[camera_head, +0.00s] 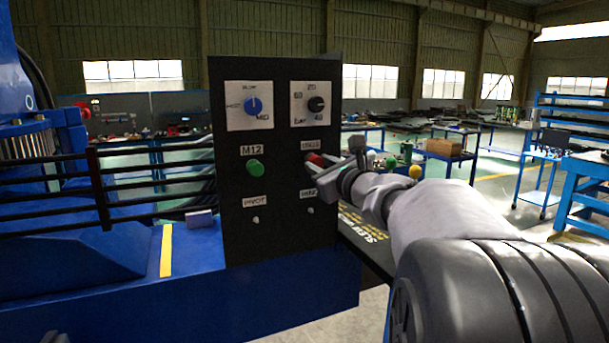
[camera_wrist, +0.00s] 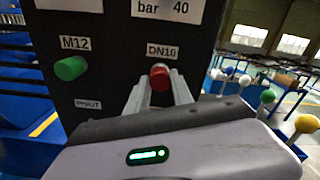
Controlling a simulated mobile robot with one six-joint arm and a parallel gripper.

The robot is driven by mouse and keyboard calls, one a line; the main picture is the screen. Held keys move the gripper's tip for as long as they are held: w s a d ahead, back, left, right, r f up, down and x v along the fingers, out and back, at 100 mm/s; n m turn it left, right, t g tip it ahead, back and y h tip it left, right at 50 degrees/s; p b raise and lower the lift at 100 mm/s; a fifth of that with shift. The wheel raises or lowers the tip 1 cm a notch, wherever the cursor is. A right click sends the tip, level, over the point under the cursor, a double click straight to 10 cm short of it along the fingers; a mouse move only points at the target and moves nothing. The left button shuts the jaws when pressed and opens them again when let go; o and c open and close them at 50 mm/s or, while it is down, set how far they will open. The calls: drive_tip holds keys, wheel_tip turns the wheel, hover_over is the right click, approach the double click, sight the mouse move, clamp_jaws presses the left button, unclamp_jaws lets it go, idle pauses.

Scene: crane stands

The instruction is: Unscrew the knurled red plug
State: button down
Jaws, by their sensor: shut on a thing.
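The red plug (camera_head: 316,159) sits on the black panel (camera_head: 280,240), under a label that reads DN10 in the wrist view. My gripper (camera_head: 322,168) reaches it from the right, with its fingers on either side of the plug. In the wrist view the red plug (camera_wrist: 159,77) stands between my gripper's two fingertips (camera_wrist: 159,88), and the jaws are shut on it. The plug still meets the panel as far as I can see; its base is partly hidden. Its knurling is too small to make out.
A green plug (camera_head: 255,168) labelled M12 is to the left. A blue knob (camera_head: 252,106) and a black knob (camera_head: 316,104) are above. Small studs sit below at PIVOT and a second label. Levers with white, green and yellow balls (camera_wrist: 306,123) stand at right.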

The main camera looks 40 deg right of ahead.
drive_tip(key=shift+n, duration=0.6)
drive_tip(key=n+b, duration=0.5)
drive_tip(key=shift+f+b, duration=0.1)
drive_tip(key=shift+b, duration=0.2)
